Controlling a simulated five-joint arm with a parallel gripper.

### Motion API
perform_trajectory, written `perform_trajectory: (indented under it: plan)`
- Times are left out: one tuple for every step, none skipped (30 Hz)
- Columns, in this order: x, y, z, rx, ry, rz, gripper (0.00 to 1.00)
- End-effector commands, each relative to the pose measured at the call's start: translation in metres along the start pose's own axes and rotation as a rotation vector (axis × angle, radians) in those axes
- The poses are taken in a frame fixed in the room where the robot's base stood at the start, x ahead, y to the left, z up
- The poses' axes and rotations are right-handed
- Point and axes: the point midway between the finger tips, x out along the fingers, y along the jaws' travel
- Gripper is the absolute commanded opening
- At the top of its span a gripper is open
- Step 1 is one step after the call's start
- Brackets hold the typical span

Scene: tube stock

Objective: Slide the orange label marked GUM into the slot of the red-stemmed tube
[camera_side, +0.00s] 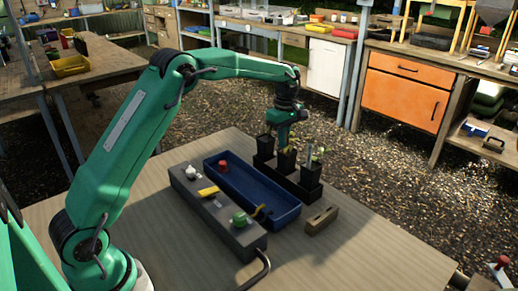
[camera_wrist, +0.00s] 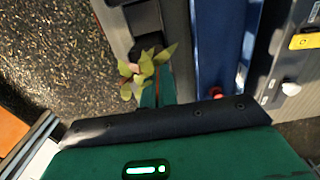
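Black tubes stand in a dark rack in the side view: a far one (camera_side: 264,145), a middle one (camera_side: 286,162) and a near one (camera_side: 311,176). My gripper (camera_side: 287,147) points down just above the far and middle tubes. Its fingertips are too small and hidden to show whether they are open or shut. In the wrist view a seedling (camera_wrist: 148,73) with pale green leaves and a hint of red at its middle shows beside a green part of my gripper. A black tube (camera_wrist: 144,18) lies beyond it. I cannot make out an orange label or the word GUM.
A blue tray (camera_side: 238,187) lies beside the rack, with a red knob-like thing (camera_side: 223,166) at its far end. A grey box (camera_side: 185,181) with a yellow piece (camera_side: 208,191) and green button (camera_side: 239,218) is nearer my arm. A slotted wooden block (camera_side: 320,220) stands right; bare table lies beyond it.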

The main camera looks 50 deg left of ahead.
Motion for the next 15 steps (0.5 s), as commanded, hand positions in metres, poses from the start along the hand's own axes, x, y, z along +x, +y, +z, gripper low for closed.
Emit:
perform_trajectory:
  plan:
    - [0.0005, -0.0001, 0.0000, 0.000, 0.000, 0.000, 0.00]
    - [0.0008, -0.0001, 0.0000, 0.000, 0.000, 0.000, 0.00]
    - [0.0012, -0.0001, 0.0000, 0.000, 0.000, 0.000, 0.00]
    - [0.0016, -0.0001, 0.0000, 0.000, 0.000, -0.001, 0.00]
    - [0.0020, -0.0001, 0.0000, 0.000, 0.000, -0.001, 0.00]
    - [0.0026, -0.0001, 0.0000, 0.000, 0.000, -0.001, 0.00]
    - [0.0030, -0.0001, 0.0000, 0.000, 0.000, -0.001, 0.00]
    - [0.0035, -0.0001, 0.0000, 0.000, 0.000, -0.001, 0.00]
    - [0.0040, -0.0001, 0.0000, 0.000, 0.000, -0.001, 0.00]
    - [0.0044, -0.0001, 0.0000, 0.000, 0.000, 0.000, 0.00]
    - [0.0047, -0.0001, 0.0000, 0.000, 0.000, 0.000, 0.00]
    - [0.0051, 0.0000, 0.0000, 0.000, 0.000, 0.000, 0.00]
    - [0.0050, 0.0000, 0.0000, 0.000, 0.000, 0.000, 0.05]
    - [0.0049, 0.0000, 0.0000, 0.000, 0.000, 0.000, 0.11]
    - [0.0049, 0.0000, 0.0000, 0.000, 0.000, 0.000, 0.18]
